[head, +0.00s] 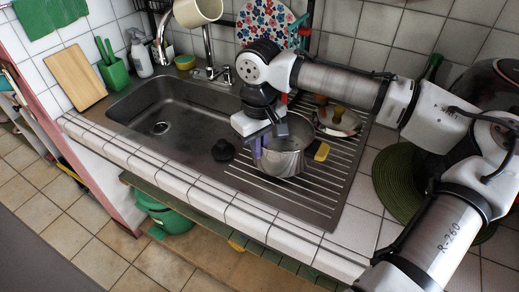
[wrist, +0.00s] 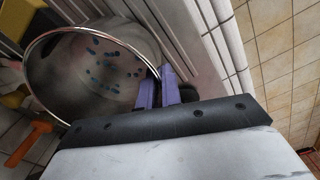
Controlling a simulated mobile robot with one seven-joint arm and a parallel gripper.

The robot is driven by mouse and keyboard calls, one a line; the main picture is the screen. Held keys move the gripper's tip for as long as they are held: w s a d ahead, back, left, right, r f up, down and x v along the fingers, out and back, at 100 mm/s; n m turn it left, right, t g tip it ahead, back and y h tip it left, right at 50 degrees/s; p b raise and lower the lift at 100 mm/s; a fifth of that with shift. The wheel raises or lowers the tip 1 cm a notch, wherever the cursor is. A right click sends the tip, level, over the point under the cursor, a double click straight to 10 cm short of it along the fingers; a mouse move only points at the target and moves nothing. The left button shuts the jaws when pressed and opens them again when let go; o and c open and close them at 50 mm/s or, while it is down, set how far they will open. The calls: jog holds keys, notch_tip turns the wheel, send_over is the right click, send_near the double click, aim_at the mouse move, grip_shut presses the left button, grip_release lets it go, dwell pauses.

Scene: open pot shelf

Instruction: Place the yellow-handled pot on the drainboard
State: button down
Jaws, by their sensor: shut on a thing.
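The steel pot (head: 284,160) with a yellow handle (head: 322,151) is over the ribbed drainboard (head: 318,198) right of the sink. Its handle points right. My gripper (head: 257,150) is at the pot's left side, with its purple fingers shut on the wall at the rim. In the wrist view, the fingers (wrist: 159,90) straddle the rim of the pot (wrist: 75,85), whose inside is empty apart from dark blue spots. I cannot tell whether the pot's base touches the drainboard.
A dark round object (head: 223,150) lies left of the pot, by the sink basin (head: 160,110). A round green mat (head: 398,185) is at right. The drainboard's front is clear.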

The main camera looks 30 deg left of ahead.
jog(key=shift+f, duration=0.85)
jog(key=shift+f, duration=0.1)
jog(key=c, duration=1.6)
grip_release()
jog(key=shift+f, duration=0.1)
notch_tip(320, 180, up, 12)
jog(key=shift+r+b, duration=0.2)
jog(key=shift+b, duration=0.45)
